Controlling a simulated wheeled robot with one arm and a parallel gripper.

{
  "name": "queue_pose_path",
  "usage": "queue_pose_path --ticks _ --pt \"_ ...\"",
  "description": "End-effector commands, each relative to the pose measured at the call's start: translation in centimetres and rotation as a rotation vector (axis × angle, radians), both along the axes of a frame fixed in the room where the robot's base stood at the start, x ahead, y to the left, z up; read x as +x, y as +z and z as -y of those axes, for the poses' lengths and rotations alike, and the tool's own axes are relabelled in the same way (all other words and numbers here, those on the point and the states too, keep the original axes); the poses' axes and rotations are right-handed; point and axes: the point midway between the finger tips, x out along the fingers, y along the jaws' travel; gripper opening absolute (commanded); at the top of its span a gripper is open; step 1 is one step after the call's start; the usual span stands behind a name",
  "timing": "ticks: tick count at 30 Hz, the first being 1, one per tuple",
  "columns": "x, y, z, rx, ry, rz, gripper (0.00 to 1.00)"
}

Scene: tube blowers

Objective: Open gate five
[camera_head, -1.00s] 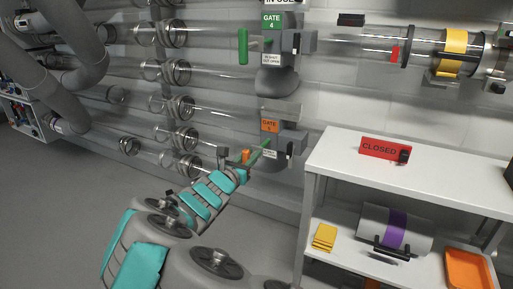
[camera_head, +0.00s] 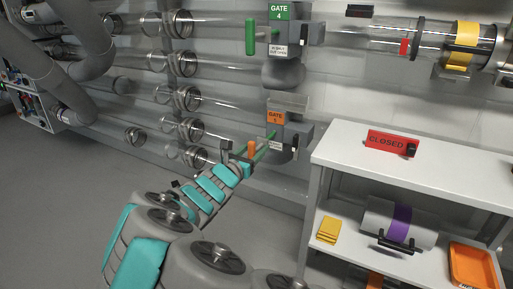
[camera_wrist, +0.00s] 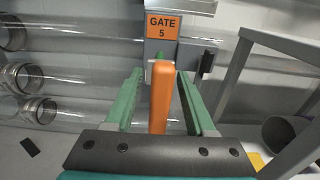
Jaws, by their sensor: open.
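Gate five is a grey box with an orange "GATE 5" sign (camera_head: 277,117), low on the tube wall; the sign also shows in the wrist view (camera_wrist: 163,27). Its orange handle (camera_wrist: 161,97) points toward me, and a bit of the handle shows in the head view (camera_head: 252,149). My gripper (camera_wrist: 157,85) is open, with one green finger on each side of the orange handle. Gaps show between the handle and both fingers. In the head view my gripper (camera_head: 259,146) reaches up to the front of the gate five box.
Gate 4 with a green sign (camera_head: 279,12) and a green handle (camera_head: 250,37) is above. A white shelf unit (camera_head: 415,172) stands close on the right, with a red CLOSED sign (camera_head: 390,142) on top. Clear tubes (camera_head: 225,93) run left.

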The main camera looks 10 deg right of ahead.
Motion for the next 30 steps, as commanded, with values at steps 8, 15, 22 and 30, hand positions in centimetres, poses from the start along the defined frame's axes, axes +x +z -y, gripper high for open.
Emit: queue_pose_path --ticks 8,15,22,30 --pt "-3.1 0.1 -2.4 -0.001 0.003 -0.002 0.55" --pt "-5.1 0.0 -3.8 0.001 0.002 -0.002 0.55" --pt "-5.6 0.0 -4.1 0.001 0.001 -0.001 0.55" --pt "-5.6 -0.1 -4.0 0.001 -0.001 -0.003 0.55"
